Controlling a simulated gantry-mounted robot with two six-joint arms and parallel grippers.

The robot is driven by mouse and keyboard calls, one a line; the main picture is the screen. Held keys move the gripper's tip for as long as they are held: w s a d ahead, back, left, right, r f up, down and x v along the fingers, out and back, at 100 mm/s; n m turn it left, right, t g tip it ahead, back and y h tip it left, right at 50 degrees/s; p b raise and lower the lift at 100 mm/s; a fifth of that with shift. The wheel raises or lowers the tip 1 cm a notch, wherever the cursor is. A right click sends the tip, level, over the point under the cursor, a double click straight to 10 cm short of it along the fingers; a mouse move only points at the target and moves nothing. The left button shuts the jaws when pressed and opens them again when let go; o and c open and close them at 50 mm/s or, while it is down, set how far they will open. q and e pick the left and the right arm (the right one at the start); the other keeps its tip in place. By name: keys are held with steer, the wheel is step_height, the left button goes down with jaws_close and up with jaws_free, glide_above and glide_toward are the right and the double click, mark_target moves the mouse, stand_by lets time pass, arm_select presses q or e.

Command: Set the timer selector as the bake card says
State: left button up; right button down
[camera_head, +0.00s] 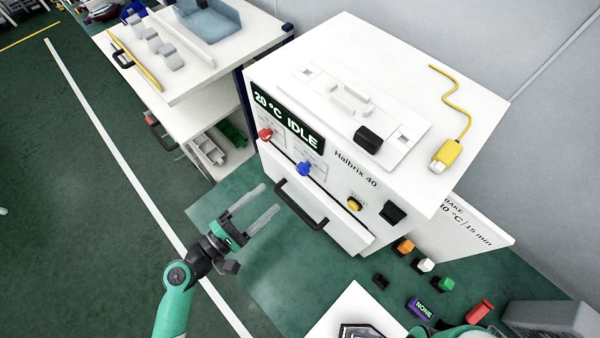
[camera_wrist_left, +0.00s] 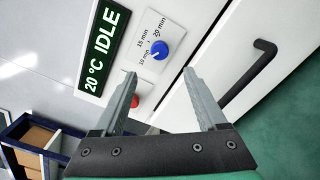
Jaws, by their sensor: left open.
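The timer selector is a blue knob (camera_head: 304,169) on the front of the white Halbrix 40 oven (camera_head: 400,60). In the left wrist view the blue knob (camera_wrist_left: 160,51) has the labels 10 min, 15 min and 20 min beside it; its pale mark seems to face 10 min. The bake card (camera_head: 466,232), right of the oven, is partly hidden; "15 min" is readable, its temperature only partly. My left gripper (camera_head: 270,198) is open and empty, in front of the oven and apart from the knob. The knob shows beyond its fingertips (camera_wrist_left: 159,73).
The display (camera_head: 287,117) reads 20 °C IDLE. A red knob (camera_head: 265,134), a yellow button (camera_head: 354,204) and a dark door handle (camera_head: 300,204) are on the oven front. A yellow plug with cable (camera_head: 446,153) lies on top. Several small coloured blocks lie at lower right.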

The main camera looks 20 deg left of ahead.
mark_target(299, 171)
arm_select(q)
steer(key=x, duration=1.1)
steer(key=shift+w+d+r, duration=0.1)
steer(key=shift+w, duration=0.05)
jaws_close()
